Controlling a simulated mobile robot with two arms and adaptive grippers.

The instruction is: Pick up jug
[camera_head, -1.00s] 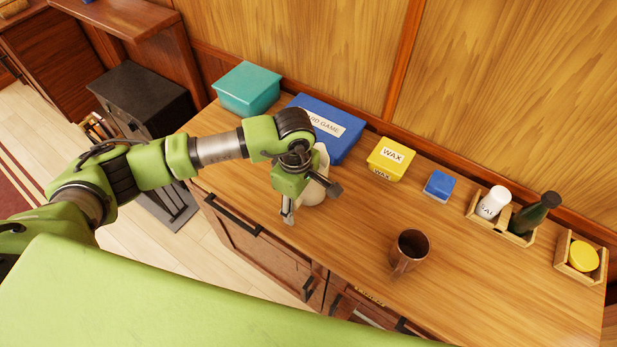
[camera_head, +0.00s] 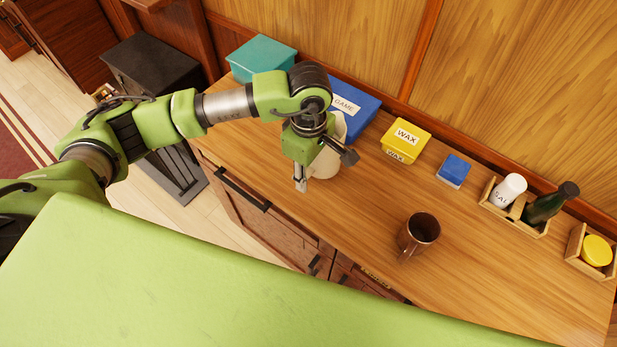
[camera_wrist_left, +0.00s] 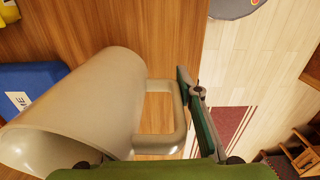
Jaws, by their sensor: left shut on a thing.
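The jug (camera_head: 328,163) is a cream vessel near the front edge of the wooden counter, partly hidden behind my left gripper (camera_head: 324,171) in the head view. In the left wrist view the jug (camera_wrist_left: 85,110) is large, with its wide body at left and its loop handle pointing right. My left gripper is shut on the jug at its handle, with a dark finger lying against the handle's outer side. I cannot tell whether the jug's base touches the counter. My right gripper is not in view.
On the counter (camera_head: 350,215) stand a brown mug (camera_head: 419,234), a teal box (camera_head: 262,60), a blue board game box (camera_head: 360,108), a yellow wax box (camera_head: 406,141), a small blue box (camera_head: 454,170) and wooden holders with a dark bottle (camera_head: 551,203). The counter between jug and mug is clear.

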